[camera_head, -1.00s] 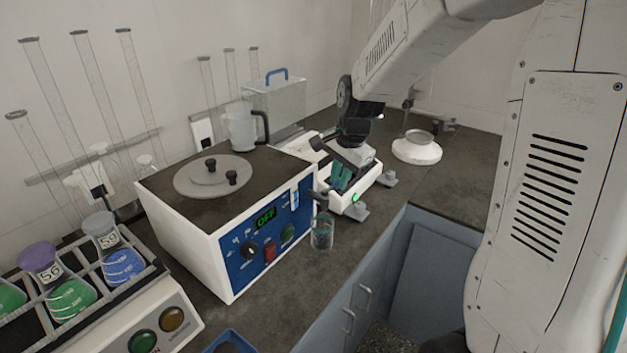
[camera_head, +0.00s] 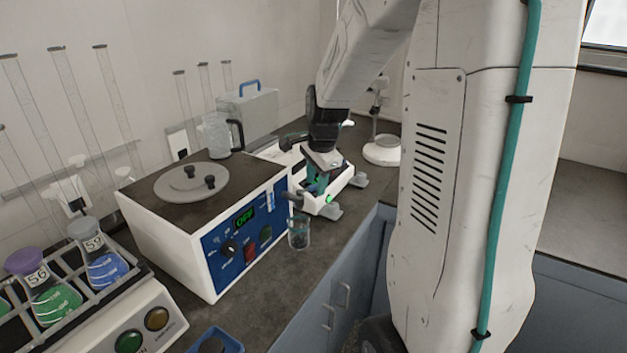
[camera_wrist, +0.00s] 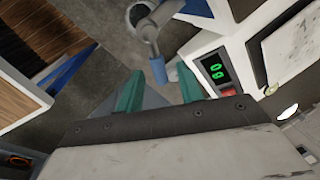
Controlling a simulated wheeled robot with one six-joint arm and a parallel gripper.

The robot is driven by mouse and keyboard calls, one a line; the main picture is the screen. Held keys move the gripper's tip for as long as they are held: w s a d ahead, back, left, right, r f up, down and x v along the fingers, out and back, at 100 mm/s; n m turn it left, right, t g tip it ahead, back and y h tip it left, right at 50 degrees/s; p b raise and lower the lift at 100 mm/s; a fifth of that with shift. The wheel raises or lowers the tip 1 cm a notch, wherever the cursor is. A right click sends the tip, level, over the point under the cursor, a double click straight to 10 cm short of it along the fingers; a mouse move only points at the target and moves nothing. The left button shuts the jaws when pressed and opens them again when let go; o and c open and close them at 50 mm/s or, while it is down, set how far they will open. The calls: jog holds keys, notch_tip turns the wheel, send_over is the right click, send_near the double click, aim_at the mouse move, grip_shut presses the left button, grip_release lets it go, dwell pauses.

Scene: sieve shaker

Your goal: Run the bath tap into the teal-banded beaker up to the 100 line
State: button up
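The teal-banded beaker (camera_head: 299,236) stands upright on the bench at the bath's front right corner, below the small tap (camera_head: 296,199). It looks clear; any water level is too small to read. The bath (camera_head: 205,240) is a white box with a blue panel and a green display. My gripper (camera_head: 317,184) is low, just right of the tap. In the wrist view its teal fingers (camera_wrist: 159,88) are apart with nothing between them. The tap (camera_wrist: 148,30) has a blue end (camera_wrist: 157,70) just ahead of the fingertips. A round rim, likely the beaker (camera_wrist: 138,13), shows partly behind the tap.
A white instrument (camera_head: 335,205) sits close under my gripper; its green display (camera_wrist: 216,70) shows in the wrist view. A flask rack (camera_head: 90,285) stands front left.

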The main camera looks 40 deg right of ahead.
notch_tip(320, 180, up, 8)
jog(key=s, duration=0.1)
jog(key=shift+s+a+f, duration=0.15)
jog(key=shift+s+f, duration=0.05)
jog(key=shift+s, duration=0.05)
dwell(0.4)
dwell(3.1)
jog(key=shift+w+d+f, duration=0.15)
jog(key=shift+w+f, duration=0.1)
jog(key=shift+f, duration=1.05)
jog(key=shift+w+d+f, duration=0.1)
jog(key=shift+w+f, duration=0.1)
jog(key=shift+f, duration=1.05)
jog(key=shift+w+d+f, duration=0.15)
jog(key=shift+w+f, duration=0.1)
jog(key=shift+f, duration=1.05)
grip_shut()
jog(key=shift+a, duration=0.1)
